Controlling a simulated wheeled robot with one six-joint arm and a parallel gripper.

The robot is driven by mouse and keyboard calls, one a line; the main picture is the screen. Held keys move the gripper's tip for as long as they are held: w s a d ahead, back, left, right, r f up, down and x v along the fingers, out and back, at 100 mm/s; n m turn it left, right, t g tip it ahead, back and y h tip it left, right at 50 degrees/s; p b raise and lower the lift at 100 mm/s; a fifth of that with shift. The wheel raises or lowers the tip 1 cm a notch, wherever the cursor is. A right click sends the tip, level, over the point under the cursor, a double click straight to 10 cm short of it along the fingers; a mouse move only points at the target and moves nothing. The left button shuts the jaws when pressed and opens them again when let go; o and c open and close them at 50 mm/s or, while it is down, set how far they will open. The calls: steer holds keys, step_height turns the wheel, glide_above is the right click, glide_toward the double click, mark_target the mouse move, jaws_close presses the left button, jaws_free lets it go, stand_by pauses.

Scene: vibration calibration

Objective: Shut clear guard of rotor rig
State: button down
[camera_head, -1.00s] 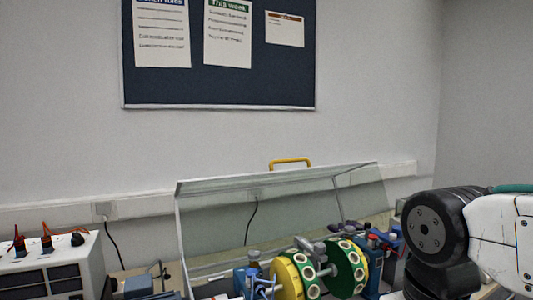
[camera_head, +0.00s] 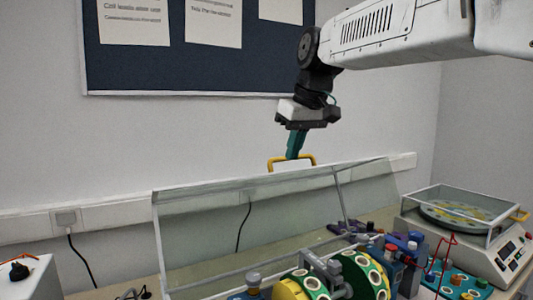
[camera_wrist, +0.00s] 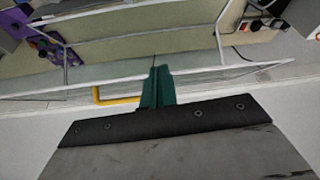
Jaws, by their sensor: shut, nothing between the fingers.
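The clear guard (camera_head: 240,220) of the rotor rig stands tilted up, open, in the head view. Its yellow handle (camera_head: 291,161) is on the top edge. The rotor (camera_head: 335,282) with yellow and green discs sits uncovered in front of it. My gripper (camera_head: 294,154) is shut and empty, its teal fingers pointing down at the handle. In the wrist view the fingertips (camera_wrist: 157,72) overlap the guard's edge (camera_wrist: 200,72), and the yellow handle (camera_wrist: 112,100) is just left of the fingers. I cannot tell whether they touch.
A second device with a clear cover (camera_head: 465,207) stands at the right, with red cables beside it. A white box (camera_head: 27,277) is at the lower left. The wall with a dark notice board (camera_head: 200,62) is close behind the guard.

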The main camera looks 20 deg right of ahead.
steer(key=w+a+r+n+t, duration=0.1)
steer(key=w+r, duration=0.2)
steer(key=w, duration=0.4)
steer(key=w+a+r+n, duration=0.1)
steer(key=w+r, duration=0.2)
steer(key=w, duration=0.4)
steer(key=shift+y, duration=0.4)
steer(key=x, duration=1)
steer(key=shift+d+f, duration=0.2)
steer(key=shift+f, duration=0.05)
steer(key=s, duration=0.1)
steer(key=s+d, duration=0.1)
steer(key=shift+s+d, duration=0.2)
steer(key=shift+s, duration=0.2)
steer(key=shift+s+d+f, duration=0.15)
steer(key=shift+s+d, duration=0.1)
steer(key=shift+s, duration=0.25)
